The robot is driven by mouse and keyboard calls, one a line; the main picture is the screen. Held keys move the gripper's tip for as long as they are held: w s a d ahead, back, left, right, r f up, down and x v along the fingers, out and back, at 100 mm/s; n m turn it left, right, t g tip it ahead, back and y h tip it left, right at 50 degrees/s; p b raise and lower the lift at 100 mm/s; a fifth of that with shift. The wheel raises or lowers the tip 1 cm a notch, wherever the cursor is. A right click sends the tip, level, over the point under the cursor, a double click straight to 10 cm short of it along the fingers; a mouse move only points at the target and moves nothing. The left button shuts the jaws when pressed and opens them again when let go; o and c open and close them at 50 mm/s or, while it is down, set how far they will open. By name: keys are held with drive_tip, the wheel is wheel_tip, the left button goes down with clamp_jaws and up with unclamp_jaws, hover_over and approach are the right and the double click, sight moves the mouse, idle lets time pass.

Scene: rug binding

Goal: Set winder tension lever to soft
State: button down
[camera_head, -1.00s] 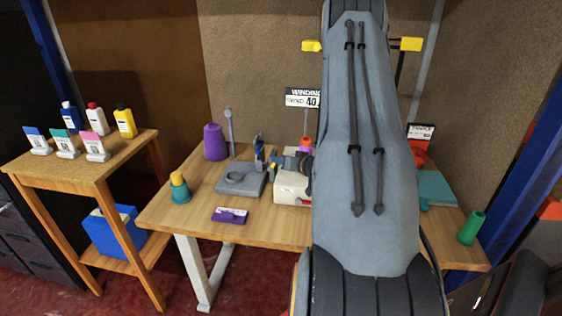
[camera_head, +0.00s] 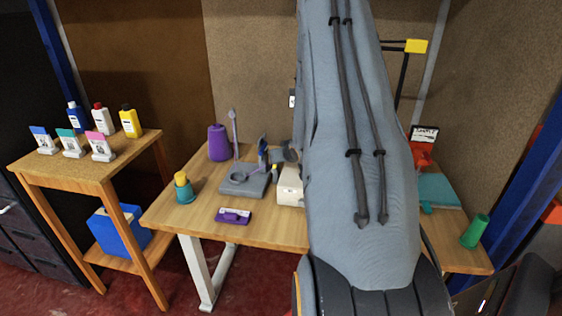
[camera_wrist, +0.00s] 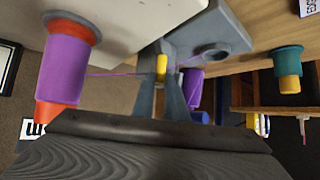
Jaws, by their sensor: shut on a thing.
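The white winder (camera_head: 289,187) stands mid-table, mostly hidden behind my arm in the head view. Its white body (camera_wrist: 130,20) fills the top of the wrist view, with a purple spool (camera_wrist: 65,70) on orange ends at the left. A small yellow piece (camera_wrist: 162,68), apparently the lever's tip, shows between the grey fingers of my gripper (camera_wrist: 162,88). The gripper is shut on it. In the head view my gripper (camera_head: 284,153) is at the winder's left upper side. The lever's setting marks cannot be read.
A grey stand (camera_head: 242,182) with an upright post is left of the winder. A purple cone (camera_head: 218,143), a teal cup (camera_head: 183,195) with a yellow top and a purple block (camera_head: 233,216) are nearby. A thin purple thread (camera_wrist: 115,74) crosses the wrist view.

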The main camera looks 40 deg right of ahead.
drive_tip(key=shift+w+a+n+g+h+b, duration=0.65)
drive_tip(key=shift+g+b, duration=0.25)
drive_tip(key=shift+b, duration=0.95)
drive_tip(key=c, duration=1.8)
unclamp_jaws()
drive_tip(key=shift+o, duration=0.2)
drive_tip(key=shift+r, duration=0.1)
drive_tip(key=b+v, duration=0.1)
drive_tip(key=v, duration=0.6)
drive_tip(key=shift+s+r, duration=0.2)
drive_tip(key=shift+r, duration=0.1)
drive_tip(key=shift+a, duration=0.2)
